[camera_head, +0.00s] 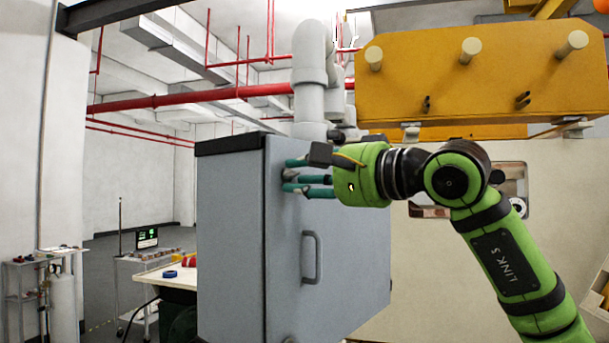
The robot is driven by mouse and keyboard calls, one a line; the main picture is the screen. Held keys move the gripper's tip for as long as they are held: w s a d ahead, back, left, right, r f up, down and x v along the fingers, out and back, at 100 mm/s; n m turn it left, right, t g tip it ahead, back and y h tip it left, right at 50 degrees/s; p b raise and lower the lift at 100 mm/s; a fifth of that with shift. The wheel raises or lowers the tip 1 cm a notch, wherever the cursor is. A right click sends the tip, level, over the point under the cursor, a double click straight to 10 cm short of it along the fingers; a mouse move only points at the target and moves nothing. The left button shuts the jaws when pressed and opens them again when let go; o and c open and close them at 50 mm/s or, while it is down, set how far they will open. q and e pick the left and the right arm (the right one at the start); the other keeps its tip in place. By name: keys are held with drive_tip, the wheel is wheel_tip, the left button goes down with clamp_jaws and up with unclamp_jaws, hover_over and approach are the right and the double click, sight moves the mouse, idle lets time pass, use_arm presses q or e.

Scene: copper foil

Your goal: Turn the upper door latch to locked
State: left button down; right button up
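A grey-blue metal cabinet (232,250) with a dark top edge stands in the middle of the view. Its door (350,260) faces right and looks closed, with a grey bar handle (312,257) on it. My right gripper (290,176), green with teal fingers, comes in from the right at the upper part of the door. Its fingers are spread one above another near the door's left edge. A small dark and grey piece shows between the fingertips, perhaps the upper latch, mostly hidden. I cannot tell its turn or whether the fingers grip it. My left gripper is out of view.
A grey pipe (309,85) rises behind the cabinet. A yellow panel with pegs (480,75) hangs above my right arm. A white table (172,277) stands at the left behind the cabinet.

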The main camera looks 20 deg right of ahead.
clamp_jaws()
drive_tip(key=shift+a+m+b, duration=0.1)
drive_tip(key=shift+m+b, duration=0.4)
drive_tip(key=shift+m, duration=1.7)
drive_tip(key=o, duration=0.5)
unclamp_jaws()
